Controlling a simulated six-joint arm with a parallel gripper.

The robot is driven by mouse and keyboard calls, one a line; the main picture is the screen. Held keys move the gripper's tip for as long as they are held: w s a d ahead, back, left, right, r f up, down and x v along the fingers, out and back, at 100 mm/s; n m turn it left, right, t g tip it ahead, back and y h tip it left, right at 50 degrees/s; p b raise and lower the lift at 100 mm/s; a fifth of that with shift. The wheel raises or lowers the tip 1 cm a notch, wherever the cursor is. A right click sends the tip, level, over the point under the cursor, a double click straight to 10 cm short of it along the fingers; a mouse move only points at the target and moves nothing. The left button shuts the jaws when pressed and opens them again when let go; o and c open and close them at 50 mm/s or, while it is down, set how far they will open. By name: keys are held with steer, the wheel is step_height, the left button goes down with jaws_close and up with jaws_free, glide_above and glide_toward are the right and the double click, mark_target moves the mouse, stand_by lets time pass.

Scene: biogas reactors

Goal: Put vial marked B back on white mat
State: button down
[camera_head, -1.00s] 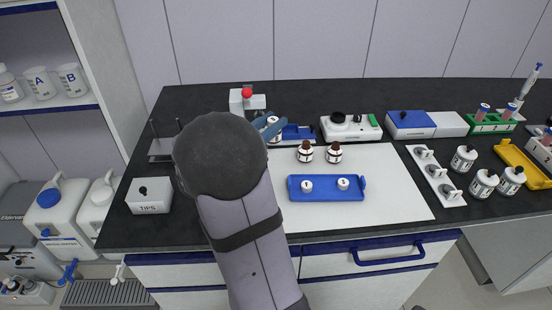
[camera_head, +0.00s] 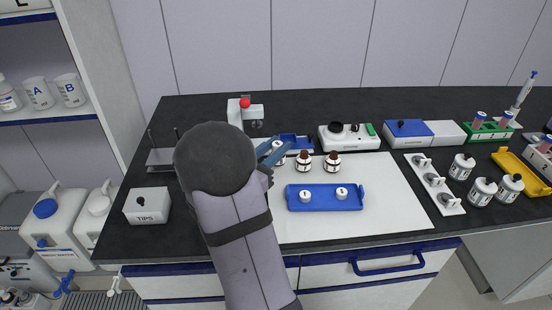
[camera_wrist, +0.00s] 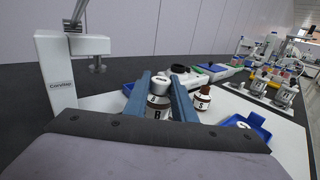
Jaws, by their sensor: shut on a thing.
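My gripper (camera_wrist: 160,95) is shut on a vial (camera_wrist: 158,107) with a pale top and a white label that seems to read B. In the head view my gripper (camera_head: 270,152) is at the left back edge of the white mat (camera_head: 395,205), partly hidden by my arm, with the held vial (camera_head: 280,158) showing beside the jaws. I cannot tell whether the vial touches the mat. Two brown-capped vials, one left (camera_head: 303,161) and one right (camera_head: 332,164), stand on the mat just right of it. One brown vial (camera_wrist: 203,98) shows in the wrist view.
A blue tray (camera_head: 325,204) with two white caps lies on the mat. Behind are a white stand with a red knob (camera_head: 238,113), a blue holder (camera_head: 296,142) and a white device (camera_head: 350,142). A white rack (camera_head: 434,184) stands to the right. The mat's front right is clear.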

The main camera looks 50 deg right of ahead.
steer(key=shift+f, duration=1.85)
steer(key=shift+f+b, duration=0.2)
steer(key=shift+b, duration=0.1)
steer(key=c, duration=1.5)
jaws_free()
steer(key=shift+r, duration=0.15)
steer(key=shift+a, duration=0.15)
steer(key=a, duration=0.7)
steer(key=a+b, duration=0.1)
steer(key=a, duration=0.3)
steer(key=shift+s+a, duration=0.35)
steer(key=shift+s, duration=0.05)
